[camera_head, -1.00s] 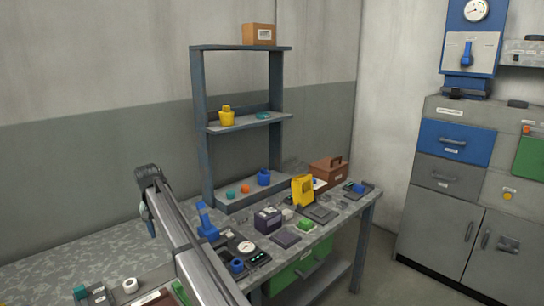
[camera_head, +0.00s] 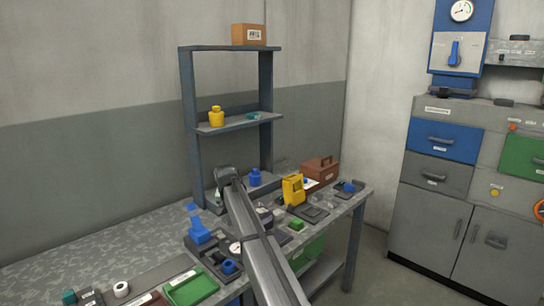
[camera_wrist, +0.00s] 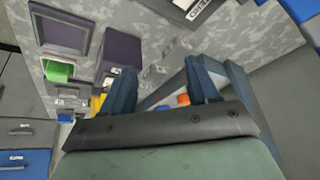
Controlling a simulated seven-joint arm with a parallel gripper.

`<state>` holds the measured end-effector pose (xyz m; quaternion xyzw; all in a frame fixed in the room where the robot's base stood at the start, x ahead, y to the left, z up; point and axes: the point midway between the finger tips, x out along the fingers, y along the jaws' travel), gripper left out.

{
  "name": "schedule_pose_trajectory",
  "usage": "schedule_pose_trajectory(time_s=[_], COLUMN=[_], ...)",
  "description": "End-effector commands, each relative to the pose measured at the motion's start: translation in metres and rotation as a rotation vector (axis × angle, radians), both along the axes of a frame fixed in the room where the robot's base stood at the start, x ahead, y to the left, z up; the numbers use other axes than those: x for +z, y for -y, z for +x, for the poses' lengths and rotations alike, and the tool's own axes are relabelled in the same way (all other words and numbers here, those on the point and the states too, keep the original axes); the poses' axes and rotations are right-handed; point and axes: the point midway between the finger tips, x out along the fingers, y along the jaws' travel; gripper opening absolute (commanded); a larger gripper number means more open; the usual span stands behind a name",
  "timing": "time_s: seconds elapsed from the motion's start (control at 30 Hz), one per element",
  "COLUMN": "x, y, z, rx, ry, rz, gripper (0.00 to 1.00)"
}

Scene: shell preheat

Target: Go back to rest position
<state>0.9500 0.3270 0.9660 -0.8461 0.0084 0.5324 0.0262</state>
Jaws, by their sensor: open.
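My arm (camera_head: 256,240) reaches from the bottom of the head view across the workbench, its end in front of the lower part of the shelf rack. My gripper shows in the wrist view (camera_wrist: 162,86) with its two blue-grey fingers apart and nothing held between them. A small orange object (camera_wrist: 183,99) shows beyond the gap, away from the fingers. In the head view the fingers are hidden or too small to make out.
The workbench (camera_head: 95,249) carries a blue stand (camera_head: 198,228), a yellow device (camera_head: 293,189), a brown toolbox (camera_head: 319,171) and a green tray (camera_head: 191,288). The shelf rack (camera_head: 187,130) stands behind. Grey cabinets (camera_head: 425,216) stand at right. Bare benchtop lies at left.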

Motion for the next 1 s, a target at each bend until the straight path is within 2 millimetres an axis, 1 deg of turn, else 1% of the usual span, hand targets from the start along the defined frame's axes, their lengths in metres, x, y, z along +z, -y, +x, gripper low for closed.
schedule_pose_trajectory(time_s=[0.03, 0.07, 0.1, 0.23, 0.4, 0.57, 0.63, 0.77, 1.0], x=[0.003, 0.005, 0.009, 0.023, 0.039, 0.052, 0.053, 0.042, 0.001], y=[0.019, 0.028, 0.042, 0.077, 0.111, 0.138, 0.154, 0.183, 0.24], z=[0.013, 0.022, 0.033, 0.062, 0.084, 0.097, 0.101, 0.102, 0.094], rx=[-0.02, -0.03, -0.042, -0.071, -0.095, -0.112, -0.12, -0.141, -0.182], ry=[0.062, 0.102, 0.157, 0.312, 0.455, 0.56, 0.598, 0.61, 0.569], rz=[0.02, 0.034, 0.051, 0.098, 0.134, 0.159, 0.168, 0.172, 0.167], gripper=[0.6, 0.6, 0.6, 0.6, 0.6, 0.6, 0.6, 0.6, 0.6])
